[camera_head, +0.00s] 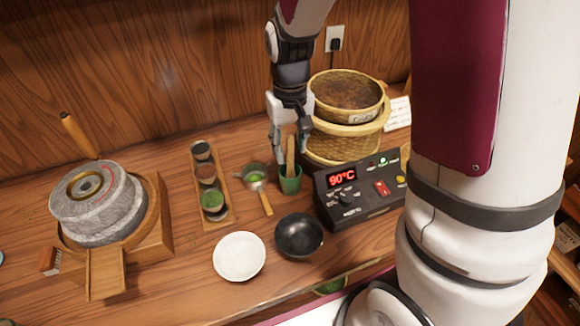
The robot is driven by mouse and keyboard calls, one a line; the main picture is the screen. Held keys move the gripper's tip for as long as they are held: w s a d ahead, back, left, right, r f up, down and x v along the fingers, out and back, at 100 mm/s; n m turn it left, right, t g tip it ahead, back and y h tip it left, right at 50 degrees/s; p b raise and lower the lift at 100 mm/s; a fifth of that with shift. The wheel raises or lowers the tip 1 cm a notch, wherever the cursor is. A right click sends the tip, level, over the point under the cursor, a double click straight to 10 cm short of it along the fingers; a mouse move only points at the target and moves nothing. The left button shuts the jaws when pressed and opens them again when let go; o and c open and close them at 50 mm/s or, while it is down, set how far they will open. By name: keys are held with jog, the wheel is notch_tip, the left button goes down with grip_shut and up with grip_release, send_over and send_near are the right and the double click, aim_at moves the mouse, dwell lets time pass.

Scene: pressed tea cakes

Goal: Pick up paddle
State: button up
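The wooden paddle (290,157) stands upright in a small green cup (290,185) on the wooden counter. My gripper (289,148) points down from above at the paddle's upper part. Its two fingers are spread, one on the left of the paddle and one on the right, with a gap between them wider than the paddle. I see no clear contact with the paddle. The paddle's lower end is hidden in the cup.
Stacked woven baskets (344,108) stand close right of the cup, behind a black control box (366,190) reading 90°C. A strainer (256,179), a tray of small bowls (226,204), a white bowl (239,256), a black bowl (299,235) and a stone mill (97,201) surround it.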

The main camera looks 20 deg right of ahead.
send_over(291, 174)
jog(key=shift+w+f, duration=0.2)
jog(key=shift+f, duration=2.1)
grip_shut()
jog(key=shift+r, duration=0.15)
